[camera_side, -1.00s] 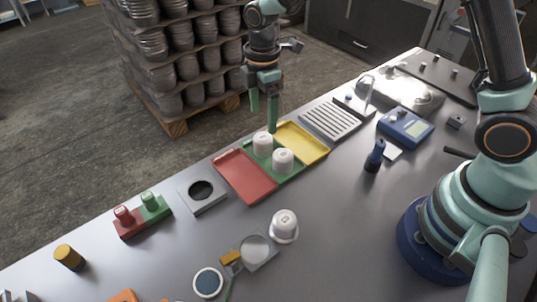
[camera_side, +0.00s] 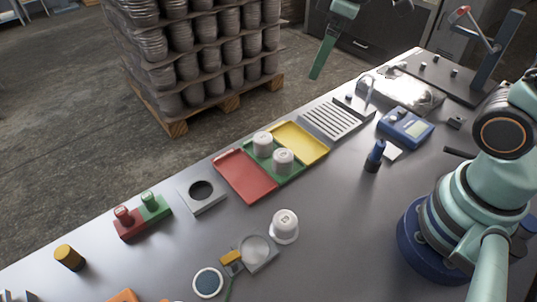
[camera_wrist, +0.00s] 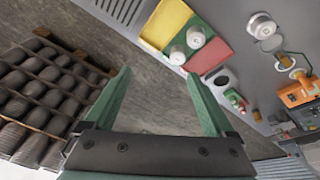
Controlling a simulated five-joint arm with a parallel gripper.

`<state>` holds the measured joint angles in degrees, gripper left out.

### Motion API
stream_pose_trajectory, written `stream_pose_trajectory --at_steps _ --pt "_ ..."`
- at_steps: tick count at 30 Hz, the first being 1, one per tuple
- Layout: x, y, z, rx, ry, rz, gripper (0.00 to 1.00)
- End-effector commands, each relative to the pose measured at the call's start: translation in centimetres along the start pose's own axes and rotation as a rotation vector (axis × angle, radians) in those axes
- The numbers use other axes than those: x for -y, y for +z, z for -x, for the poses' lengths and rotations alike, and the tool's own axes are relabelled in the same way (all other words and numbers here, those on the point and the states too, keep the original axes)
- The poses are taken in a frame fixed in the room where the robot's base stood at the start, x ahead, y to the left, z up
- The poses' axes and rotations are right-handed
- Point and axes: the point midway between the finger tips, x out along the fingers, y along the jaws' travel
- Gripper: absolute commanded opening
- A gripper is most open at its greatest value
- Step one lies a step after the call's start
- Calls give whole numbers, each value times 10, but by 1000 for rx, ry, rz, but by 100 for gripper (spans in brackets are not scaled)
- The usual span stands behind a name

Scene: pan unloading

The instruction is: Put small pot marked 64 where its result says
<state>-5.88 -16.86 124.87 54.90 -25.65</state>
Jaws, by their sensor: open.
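Two small white pots stand upright on the green tray (camera_side: 296,172): a rear one (camera_side: 263,144) and a front one (camera_side: 283,160). Both also show in the wrist view, one (camera_wrist: 178,54) nearer the tray edge and one (camera_wrist: 195,36) beyond. A third white pot (camera_side: 284,222) stands alone on a pale round base nearer the front, with a small dark mark. I cannot read a number on any pot. The red tray (camera_side: 244,177) and yellow tray (camera_side: 302,142) are empty. My gripper (camera_wrist: 158,74) is open and empty, raised beyond the bench's far edge, apart from the pots.
A grey plate with a round hole (camera_side: 202,192), a red and green button block (camera_side: 143,215) and a slotted grey plate (camera_side: 331,119) line the far edge.

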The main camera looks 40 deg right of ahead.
Motion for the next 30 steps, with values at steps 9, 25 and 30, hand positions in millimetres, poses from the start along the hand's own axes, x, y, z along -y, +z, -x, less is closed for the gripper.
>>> stream_pose_trajectory --at_steps 9,25,30 --pt "-2 55 25 -150 75 -446 89" --pt "-2 65 26 -182 83 -543 89" --pt "-1 65 26 -182 82 -542 89"
